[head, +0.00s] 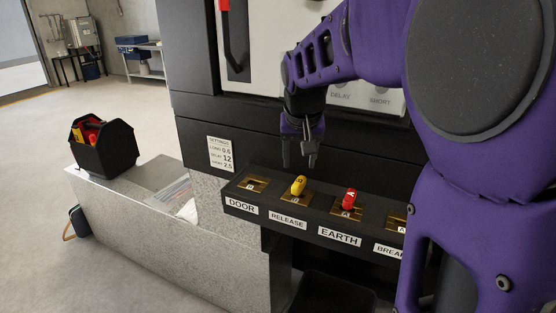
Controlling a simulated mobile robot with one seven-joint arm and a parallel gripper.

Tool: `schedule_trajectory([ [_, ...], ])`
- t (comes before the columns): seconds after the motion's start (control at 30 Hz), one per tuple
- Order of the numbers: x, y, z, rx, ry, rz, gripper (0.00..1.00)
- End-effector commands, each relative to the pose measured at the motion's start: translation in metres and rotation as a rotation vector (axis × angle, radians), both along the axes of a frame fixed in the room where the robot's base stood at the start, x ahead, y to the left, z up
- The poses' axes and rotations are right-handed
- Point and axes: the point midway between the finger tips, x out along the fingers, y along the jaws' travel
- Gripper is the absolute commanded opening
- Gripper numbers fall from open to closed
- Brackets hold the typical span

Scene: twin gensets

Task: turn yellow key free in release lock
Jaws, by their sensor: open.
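The yellow key (299,185) stands in the release lock (290,198), a brass plate on the black lock shelf, above the RELEASE label (287,218). My gripper (300,164) hangs from my purple arm, pointing down just above and slightly behind the yellow key in the picture. Its two dark fingers are apart with nothing between them. I cannot tell the exact gap between the fingertips and the key; they look clear of it.
A red key (348,199) stands in the EARTH lock to the right. The DOOR lock (253,184) holds no key. A black tote (102,148) with red and yellow things stands on the grey ledge at left. The cabinet front rises close behind the shelf.

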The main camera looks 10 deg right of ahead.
Motion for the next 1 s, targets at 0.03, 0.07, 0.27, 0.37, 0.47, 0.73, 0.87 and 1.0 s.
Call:
schedule_trajectory([
  [0.03, -0.001, 0.001, 0.001, -0.001, 0.001, -0.035, 0.55],
  [0.07, -0.002, 0.002, 0.000, -0.001, 0.001, -0.059, 0.55],
  [0.27, -0.008, 0.006, -0.004, -0.001, 0.002, -0.228, 0.55],
  [0.37, -0.011, 0.008, -0.006, -0.001, 0.000, -0.319, 0.55],
  [0.47, -0.014, 0.011, -0.008, -0.001, 0.000, -0.414, 0.55],
  [0.73, -0.002, 0.001, -0.046, 0.000, 0.001, -0.412, 0.55],
  [0.87, 0.002, -0.001, -0.054, 0.001, 0.000, -0.410, 0.55],
  [1.0, 0.003, -0.002, -0.058, 0.002, 0.000, -0.410, 0.55],
])
